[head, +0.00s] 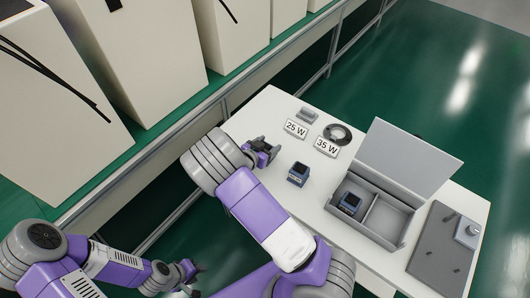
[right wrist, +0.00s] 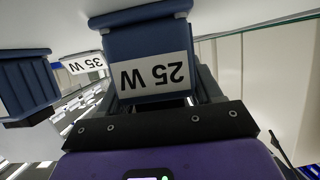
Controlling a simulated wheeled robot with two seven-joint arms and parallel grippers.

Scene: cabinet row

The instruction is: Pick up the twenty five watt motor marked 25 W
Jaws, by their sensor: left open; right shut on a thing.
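A dark blue motor with a white 25 W label (right wrist: 148,40) fills the middle of the right wrist view, its label upside down. My right gripper (head: 264,149) is shut on this motor at the table's left side; in the head view the gripper largely hides it. A second blue motor (head: 298,174) stands on the white table right of that gripper. A third blue motor (head: 350,203) sits in the left compartment of the grey box (head: 388,243). My left gripper (head: 190,272) is open and empty, low at the left, away from the table.
Flat 25 W (head: 296,129) and 35 W (head: 327,148) cards lie by a grey part (head: 307,115) and a dark ring (head: 338,133). The box's lid stands open; its right compartment is empty. A grey plate (head: 441,250) lies at the right. Cabinets (head: 150,60) line the left.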

